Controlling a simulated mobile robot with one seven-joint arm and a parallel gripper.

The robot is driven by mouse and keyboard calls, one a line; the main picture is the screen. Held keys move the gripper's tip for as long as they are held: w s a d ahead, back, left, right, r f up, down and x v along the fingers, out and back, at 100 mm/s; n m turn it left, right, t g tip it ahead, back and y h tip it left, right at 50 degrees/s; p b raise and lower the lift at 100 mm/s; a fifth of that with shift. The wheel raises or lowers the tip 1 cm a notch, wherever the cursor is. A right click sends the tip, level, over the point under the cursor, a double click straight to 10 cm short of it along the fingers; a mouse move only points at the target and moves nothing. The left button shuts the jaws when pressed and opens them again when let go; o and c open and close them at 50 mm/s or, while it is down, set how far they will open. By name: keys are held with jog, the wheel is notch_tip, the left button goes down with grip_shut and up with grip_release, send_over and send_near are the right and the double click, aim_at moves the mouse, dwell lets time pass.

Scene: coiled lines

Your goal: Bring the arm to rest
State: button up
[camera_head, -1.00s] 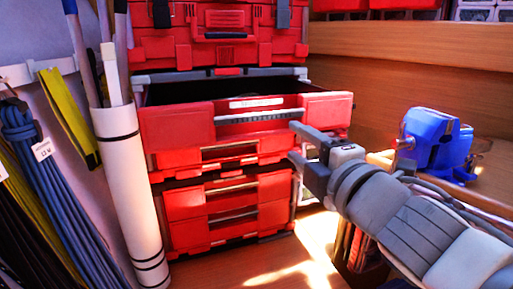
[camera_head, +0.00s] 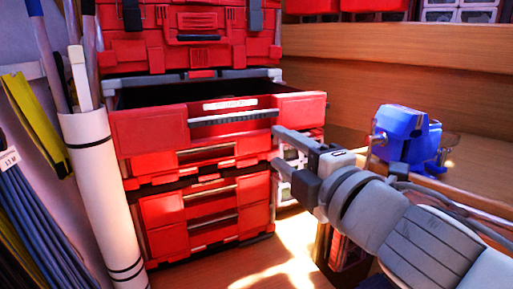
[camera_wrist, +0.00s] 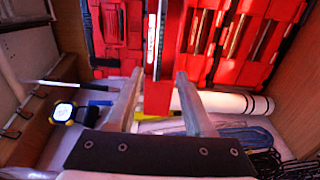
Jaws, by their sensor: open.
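My gripper (camera_head: 277,148) is open, its two fingers apart, at the front right of the red tool chest (camera_head: 205,215). It also shows in the wrist view (camera_wrist: 160,78) with nothing held between the fingertips. My arm reaches in from the lower right. The upper drawer (camera_head: 155,132) of the chest is pulled out, and its dark inside shows. The fingers overlap the drawer's right front end in the head view; I cannot tell whether they touch it. In the wrist view a red drawer front (camera_wrist: 158,95) shows beyond and between the fingers.
A blue vise (camera_head: 408,140) stands on the wooden bench to the right. A white tube (camera_head: 103,200) holding long sticks leans at the left, beside hanging blue cords (camera_head: 40,235). Another red case (camera_head: 205,35) sits on top of the chest. Some floor in front is clear.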

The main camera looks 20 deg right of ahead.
notch_tip(320, 180, down, 11)
jog(key=m+g+h, duration=0.3)
jog(key=m+g, duration=0.4)
jog(key=m, duration=0.5)
jog(key=s+a+f+m+g+y, duration=0.3)
jog(key=s+a+f+m+g, duration=0.25)
jog(key=a+f, duration=0.3)
notch_tip(320, 180, up, 22)
jog(key=p, duration=2.1)
jog(key=shift+w+d+f, duration=0.15)
jog(key=shift+d, duration=0.05)
jog(key=shift+m, duration=0.25)
